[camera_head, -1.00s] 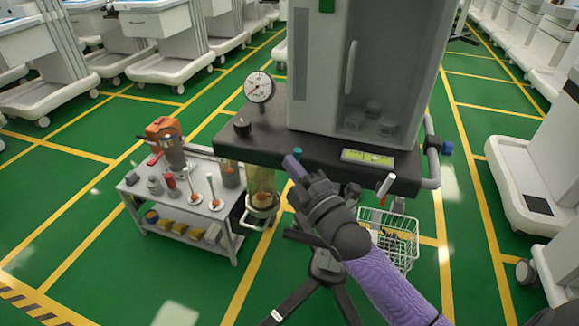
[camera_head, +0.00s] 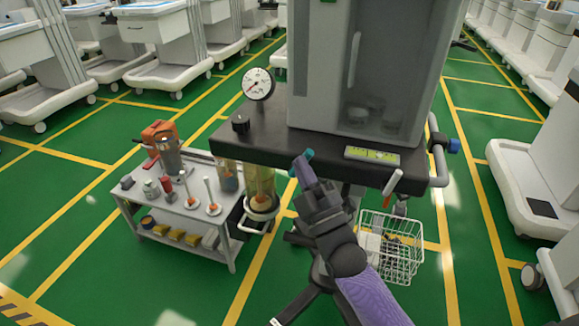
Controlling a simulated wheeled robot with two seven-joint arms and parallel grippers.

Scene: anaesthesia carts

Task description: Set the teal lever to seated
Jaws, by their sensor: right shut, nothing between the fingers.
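The teal lever (camera_head: 309,154) shows as a small teal tip at the front edge of the dark cart top (camera_head: 270,140). My right gripper (camera_head: 302,166) is shut and empty. Its fingertips are right at the teal tip, just below and left of it in the picture; I cannot tell whether they touch. The gripper hides the rest of the lever and its mount. My left gripper is not in view.
A gauge (camera_head: 258,84) and black knob (camera_head: 240,123) stand on the left of the cart top. A yellow level (camera_head: 372,155), a red-tipped white handle (camera_head: 392,183) and a wire basket (camera_head: 392,248) are at right. A tool trolley (camera_head: 180,205) stands left.

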